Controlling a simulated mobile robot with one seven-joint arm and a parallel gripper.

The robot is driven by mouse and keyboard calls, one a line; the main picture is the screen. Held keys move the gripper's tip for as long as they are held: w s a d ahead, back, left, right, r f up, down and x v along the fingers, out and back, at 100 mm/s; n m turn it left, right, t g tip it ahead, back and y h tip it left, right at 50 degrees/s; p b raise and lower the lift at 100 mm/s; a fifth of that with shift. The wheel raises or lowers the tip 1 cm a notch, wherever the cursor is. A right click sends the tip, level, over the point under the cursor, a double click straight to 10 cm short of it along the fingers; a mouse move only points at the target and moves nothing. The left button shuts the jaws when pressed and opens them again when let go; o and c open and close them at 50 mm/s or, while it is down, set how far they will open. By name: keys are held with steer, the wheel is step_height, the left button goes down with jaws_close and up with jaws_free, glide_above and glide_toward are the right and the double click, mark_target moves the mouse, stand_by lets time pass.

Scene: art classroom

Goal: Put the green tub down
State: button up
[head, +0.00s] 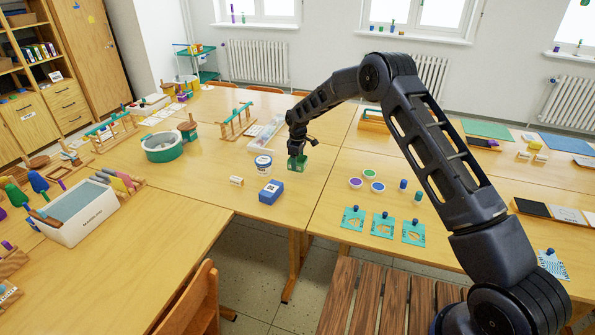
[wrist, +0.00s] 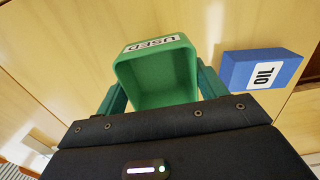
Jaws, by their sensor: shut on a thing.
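The green tub (wrist: 165,78) is an open square box with a white label reading "USED" on its rim side. It sits between the two fingers of my gripper (wrist: 163,92) in the wrist view, and its inside looks empty. In the head view my gripper (head: 298,157) points down over the middle table, with the green tub (head: 298,163) at its fingertips. Whether the tub's base touches the table is hard to tell.
A blue box (head: 271,192), labelled "OIL" in the wrist view (wrist: 260,69), stands close by. A white tub with a blue band (head: 263,165) and a small pale block (head: 236,181) are to the left. Small coloured cups (head: 377,187) stand to the right. Bare tabletop (head: 300,205) lies in front.

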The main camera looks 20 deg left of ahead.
steer(key=shift+f, duration=2.65)
steer(key=shift+f, duration=0.1)
steer(key=o, duration=1)
step_height(320, 180, up, 12)
steer(key=shift+r, duration=0.1)
